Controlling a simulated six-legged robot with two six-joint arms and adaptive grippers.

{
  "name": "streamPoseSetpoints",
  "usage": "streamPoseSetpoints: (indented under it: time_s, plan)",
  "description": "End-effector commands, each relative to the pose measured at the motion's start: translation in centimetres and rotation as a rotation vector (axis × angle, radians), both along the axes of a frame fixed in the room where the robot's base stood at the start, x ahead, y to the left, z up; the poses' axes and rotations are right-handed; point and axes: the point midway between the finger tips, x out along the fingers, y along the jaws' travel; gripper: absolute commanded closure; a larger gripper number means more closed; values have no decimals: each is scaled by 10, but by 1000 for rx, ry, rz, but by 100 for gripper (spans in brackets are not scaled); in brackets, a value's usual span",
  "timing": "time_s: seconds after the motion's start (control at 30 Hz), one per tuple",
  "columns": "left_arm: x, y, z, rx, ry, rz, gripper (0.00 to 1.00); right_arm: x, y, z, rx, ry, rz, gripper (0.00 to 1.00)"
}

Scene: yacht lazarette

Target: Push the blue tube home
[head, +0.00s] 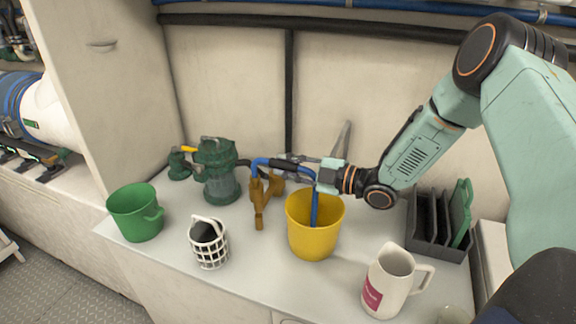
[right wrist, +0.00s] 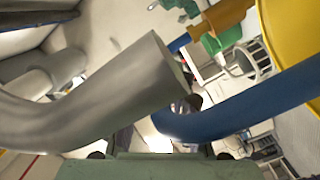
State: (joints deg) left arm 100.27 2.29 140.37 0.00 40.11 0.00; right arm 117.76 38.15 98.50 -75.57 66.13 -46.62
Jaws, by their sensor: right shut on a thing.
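The blue tube (head: 315,208) has one stretch running down into the yellow bucket (head: 316,246). Another stretch shows by the brown bracket (head: 261,192), left of the bucket. My right gripper (head: 292,166) is shut on the tube above the gap between bracket and bucket, and its fingers hide part of it. In the right wrist view the blue tube (right wrist: 250,108) runs to the right near the yellow bucket (right wrist: 295,45). A large grey curved pipe-like part (right wrist: 120,95) is close to the camera; I cannot tell what it is. My left gripper is out of view.
A green pump (head: 220,180) stands behind the bracket. A green bucket (head: 138,218), a white basket (head: 208,245) and a white jug (head: 387,285) stand along the front. A dark rack (head: 432,232) is at the right. Free counter (head: 255,275) lies between basket and jug.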

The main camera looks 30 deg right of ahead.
Motion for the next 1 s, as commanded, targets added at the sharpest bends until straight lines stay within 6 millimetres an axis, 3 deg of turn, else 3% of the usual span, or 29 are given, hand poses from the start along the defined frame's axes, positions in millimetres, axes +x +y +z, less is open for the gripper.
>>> streamPoseSetpoints:
  time_s: [0.7,0.73,1.0]
  plan:
    - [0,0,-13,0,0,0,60,0,0,-16,0,-2,0,100]
    - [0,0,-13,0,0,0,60,0,0,-16,0,-2,0,78]
    - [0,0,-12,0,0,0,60,0,0,-15,0,-2,0,55]
